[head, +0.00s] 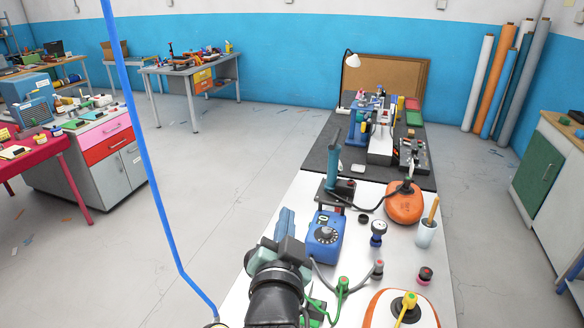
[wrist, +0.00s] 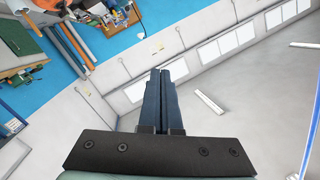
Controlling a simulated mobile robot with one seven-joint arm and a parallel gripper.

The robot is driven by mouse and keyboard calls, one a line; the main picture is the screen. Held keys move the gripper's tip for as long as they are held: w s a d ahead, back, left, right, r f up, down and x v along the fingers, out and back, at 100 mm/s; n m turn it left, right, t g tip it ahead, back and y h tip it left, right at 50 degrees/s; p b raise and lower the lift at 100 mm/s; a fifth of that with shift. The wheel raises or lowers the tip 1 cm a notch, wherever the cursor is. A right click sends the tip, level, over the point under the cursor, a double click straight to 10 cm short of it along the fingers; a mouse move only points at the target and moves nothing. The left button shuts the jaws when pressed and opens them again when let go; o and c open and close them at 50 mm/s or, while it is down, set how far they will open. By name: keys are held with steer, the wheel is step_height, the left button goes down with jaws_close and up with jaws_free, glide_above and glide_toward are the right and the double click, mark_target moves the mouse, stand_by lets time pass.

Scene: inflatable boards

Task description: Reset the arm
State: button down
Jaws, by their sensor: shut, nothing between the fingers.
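My gripper (head: 286,222) is in the lower middle of the head view, raised over the near left edge of the white workbench (head: 280,210). In the wrist view, its two dark blue fingers (wrist: 165,78) lie side by side, shut with nothing between them. The wrist camera looks outward and tilted, at the blue and white walls and windows. A blue device with a dial (head: 325,238) stands on the bench just right of my gripper in the head view. The bench surface behind my arm is hidden.
An orange round device (head: 404,203), a white cup (head: 426,235), an orange-and-white device (head: 385,310) and small knobs (head: 378,230) crowd the bench. A dark mat (head: 330,150) with tools lies beyond. Open floor (head: 215,190) lies left of the bench.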

steer(key=s+r+n+t+b, duration=0.1)
steer(key=s+r+n+t, duration=0.15)
steer(key=r, duration=0.75)
steer(key=s+r+n+t, duration=0.1)
steer(key=s+r+t, duration=0.2)
steer(key=r, duration=0.7)
steer(key=s+d+r+n+t+y+b, duration=0.1)
steer(key=s+r+n+t, duration=0.2)
steer(key=s+r, duration=0.9)
step_height(320, 180, up, 3)
steer(key=shift+s+r+t, duration=0.1)
steer(key=shift+s+t, duration=0.3)
steer(key=shift+t, duration=0.45)
steer(key=shift+n, duration=0.25)
